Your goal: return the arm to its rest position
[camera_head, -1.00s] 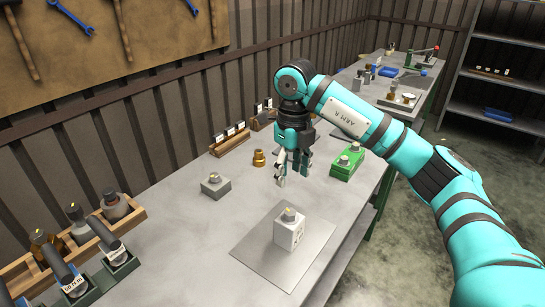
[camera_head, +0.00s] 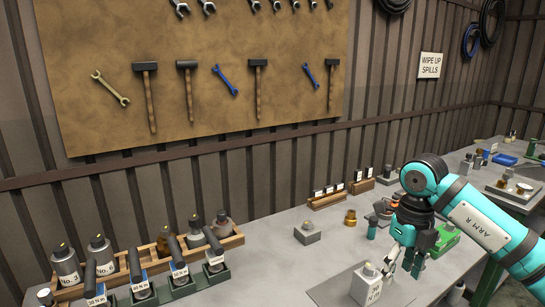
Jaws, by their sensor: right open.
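My right arm, teal with dark bands, comes in from the right edge in the head view. My right gripper (camera_head: 403,270) points down over the workbench, open and empty. I cannot tell how high the fingertips are above the bench. A green box (camera_head: 446,241) lies behind and right of the gripper, partly hidden by it. My left gripper is not in view.
A small grey block (camera_head: 307,234) and a brass part (camera_head: 351,217) stand on the bench (camera_head: 265,255). Bottles in a wooden rack (camera_head: 150,259) and dark-handled tools in green holders (camera_head: 182,290) fill the left. A tool board (camera_head: 110,60) hangs on the wall.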

